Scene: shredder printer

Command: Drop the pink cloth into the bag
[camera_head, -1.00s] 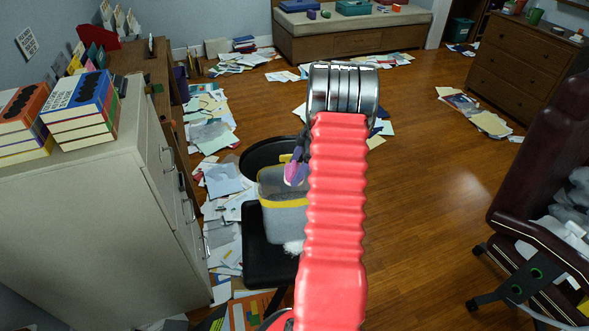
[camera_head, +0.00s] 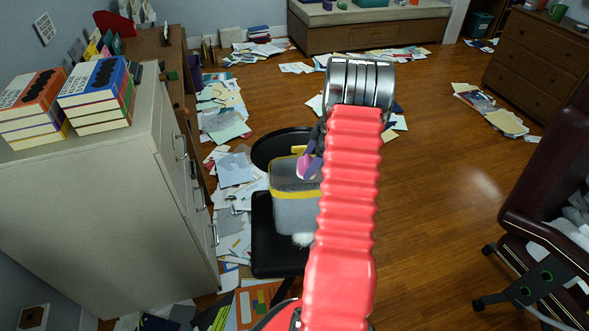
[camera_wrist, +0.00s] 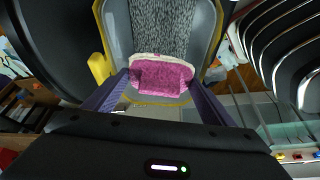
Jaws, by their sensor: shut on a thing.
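My gripper (camera_head: 308,165) has purple fingers and is shut on the pink cloth (camera_wrist: 162,76). In the head view, the cloth (camera_head: 303,168) shows as a small pink patch at the fingertips, partly hidden by them. The grey container with a yellow band (camera_head: 292,208), which I take to be the bag, stands on a black chair. My gripper is over its open top. In the wrist view, the cloth overlaps the container's near side, with the yellow edge (camera_wrist: 99,66) at left and a grey speckled inside beyond. I cannot tell how high the cloth is above it.
The black chair (camera_head: 273,240) holds the container. A pale cabinet (camera_head: 100,205) with books on top stands at left. Papers (camera_head: 235,170) litter the floor between them. A dark red armchair (camera_head: 555,200) is at right. Bare wooden floor (camera_head: 440,190) lies in between.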

